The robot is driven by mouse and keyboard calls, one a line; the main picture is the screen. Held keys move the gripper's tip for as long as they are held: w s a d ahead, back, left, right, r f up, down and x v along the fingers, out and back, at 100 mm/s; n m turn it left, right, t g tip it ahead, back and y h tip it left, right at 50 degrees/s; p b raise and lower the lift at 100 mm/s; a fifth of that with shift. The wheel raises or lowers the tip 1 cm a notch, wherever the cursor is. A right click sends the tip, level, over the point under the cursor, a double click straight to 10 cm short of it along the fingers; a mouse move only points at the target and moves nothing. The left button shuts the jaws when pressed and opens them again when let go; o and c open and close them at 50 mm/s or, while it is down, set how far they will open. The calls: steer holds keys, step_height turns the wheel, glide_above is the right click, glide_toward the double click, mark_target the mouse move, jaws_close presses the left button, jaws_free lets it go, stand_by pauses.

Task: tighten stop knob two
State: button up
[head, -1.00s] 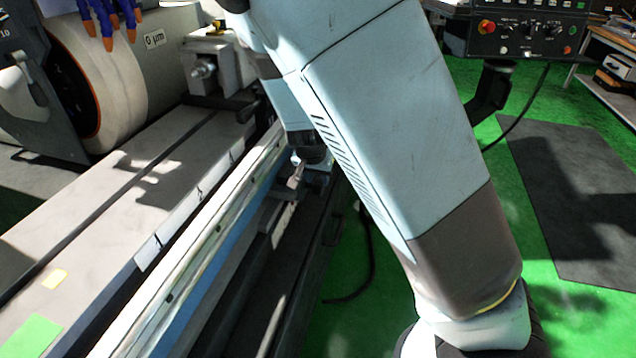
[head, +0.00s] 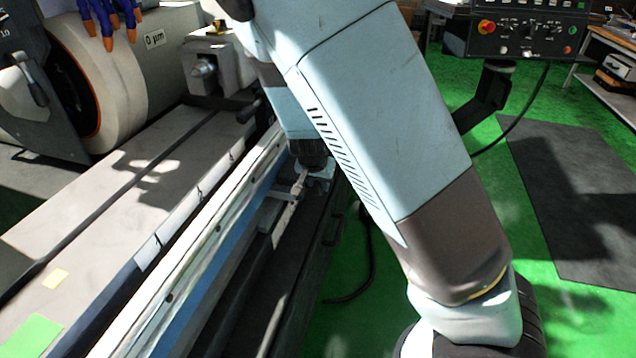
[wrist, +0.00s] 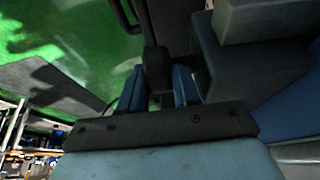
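In the wrist view a dark, block-like knob (wrist: 157,68) stands between the two blue fingers of my gripper (wrist: 159,88). The fingers lie close against both its sides, with no clear gap. I cannot read any number on it, so I cannot tell which stop knob it is. In the head view my gripper (head: 301,178) reaches down to the front side of the grinder, beside the long rail (head: 190,262). My arm hides much of that area, and the knob cannot be made out there.
The grinder table (head: 110,205) runs along the left, with the wheel guard (head: 120,75) behind it. A control panel (head: 528,32) hangs at upper right. Green floor with a dark mat (head: 580,200) is clear at right.

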steer(key=c, duration=0.5)
steer(key=shift+o, duration=0.2)
steer(key=shift+w+g, duration=0.15)
steer(key=shift+g, duration=0.25)
steer(key=shift+w+d+g+y, duration=0.15)
steer(key=shift+g+y, duration=0.2)
steer(key=shift+g, duration=0.4)
steer(key=shift+w+g+y, duration=0.15)
steer(key=shift+g+y, duration=0.2)
steer(key=shift+g, duration=0.4)
steer(key=shift+w+d+f+g+y, duration=0.15)
steer(key=shift+g+y, duration=0.25)
steer(key=shift+g, duration=0.7)
steer(key=shift+w+a+f+g+y, duration=0.1)
steer(key=shift+g+y, duration=0.3)
steer(key=shift+g, duration=0.7)
steer(key=o, duration=0.7)
